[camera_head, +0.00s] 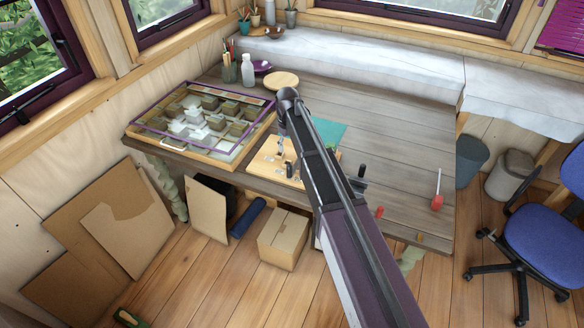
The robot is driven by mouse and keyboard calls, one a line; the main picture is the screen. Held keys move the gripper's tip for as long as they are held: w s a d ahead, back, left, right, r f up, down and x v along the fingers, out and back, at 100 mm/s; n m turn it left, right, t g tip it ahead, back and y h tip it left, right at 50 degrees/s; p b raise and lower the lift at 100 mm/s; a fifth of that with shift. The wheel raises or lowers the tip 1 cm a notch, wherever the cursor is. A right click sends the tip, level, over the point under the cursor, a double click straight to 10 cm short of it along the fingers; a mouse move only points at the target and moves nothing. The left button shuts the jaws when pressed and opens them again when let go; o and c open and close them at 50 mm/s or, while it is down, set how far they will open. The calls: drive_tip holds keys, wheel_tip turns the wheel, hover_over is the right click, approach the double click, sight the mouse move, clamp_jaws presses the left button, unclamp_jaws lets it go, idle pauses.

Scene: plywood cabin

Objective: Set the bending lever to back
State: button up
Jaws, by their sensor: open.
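A light wooden board (262,166) lies near the front edge of the workbench, with several small metal and dark fittings on it. A short dark upright piece (289,170) stands on the board; I cannot tell whether it is the bending lever or which way the lever points. My arm reaches in from the lower right and covers the board's right part. Its end bends down over the board's back part, where my gripper (282,131) is small and open, with no object seen in it. Whether it touches anything is unclear.
A purple-framed display case (143,126) stands left on the workbench (405,130). A teal mat (329,132) lies behind my arm. A red-handled tool (437,202) is at the right. A cardboard box (283,240) and blue chair (545,236) stand on the floor.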

sight(290, 172)
drive_tip(key=shift+d+f, duration=0.15)
wheel_tip(290, 172, down, 14)
drive_tip(key=b, duration=1.3)
drive_tip(key=shift+r+b, duration=0.25)
drive_tip(key=shift+b, duration=0.15)
idle(0.4)
clamp_jaws()
